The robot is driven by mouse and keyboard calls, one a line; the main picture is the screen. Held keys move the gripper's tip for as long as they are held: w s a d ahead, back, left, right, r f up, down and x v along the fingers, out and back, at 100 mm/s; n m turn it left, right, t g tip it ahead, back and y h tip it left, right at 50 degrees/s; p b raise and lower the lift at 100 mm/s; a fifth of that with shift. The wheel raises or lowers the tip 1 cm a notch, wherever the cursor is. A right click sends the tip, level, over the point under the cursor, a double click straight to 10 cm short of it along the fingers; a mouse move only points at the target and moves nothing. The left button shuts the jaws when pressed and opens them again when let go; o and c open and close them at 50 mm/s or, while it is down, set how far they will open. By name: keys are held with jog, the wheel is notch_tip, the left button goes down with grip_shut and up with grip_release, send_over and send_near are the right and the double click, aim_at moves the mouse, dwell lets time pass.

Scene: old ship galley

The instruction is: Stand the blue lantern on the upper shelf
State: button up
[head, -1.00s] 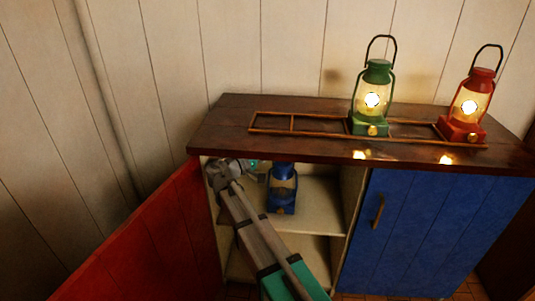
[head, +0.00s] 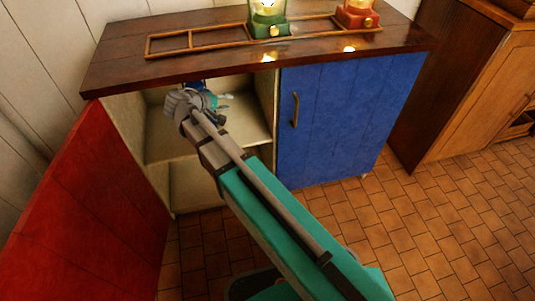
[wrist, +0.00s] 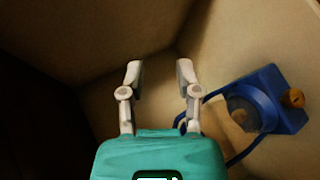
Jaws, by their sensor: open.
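The blue lantern (head: 196,85) is inside the cabinet's open left half, mostly hidden behind my wrist in the head view. In the wrist view the lantern (wrist: 271,98) lies to the right of my gripper, its base and brass knob toward the right and its wire handle curving close to the right finger. Whether handle and finger touch I cannot tell. My gripper (wrist: 160,76) is open, with nothing between its fingers. In the head view my gripper (head: 219,101) is above the upper shelf (head: 245,125), in front of the lantern.
The red door (head: 90,205) stands open at left; the blue door (head: 335,120) is shut. A green lantern (head: 267,22) and a red lantern (head: 357,15) stand in a wooden rack (head: 165,46) on the cabinet top. The top overhangs my wrist. The lower compartment (head: 195,187) looks empty.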

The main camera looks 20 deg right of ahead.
jog(key=s+d+f+m+g+y, duration=0.2)
jog(key=s+d+f+g+y, duration=0.1)
jog(key=s, duration=0.6)
jog(key=s+d+f+m+g+y, duration=0.3)
jog(key=s+d+f+y, duration=0.3)
jog(key=s, duration=0.3)
jog(key=shift+d+f+y, duration=0.2)
jog(key=shift+f+y, duration=0.05)
jog(key=shift+y, duration=0.55)
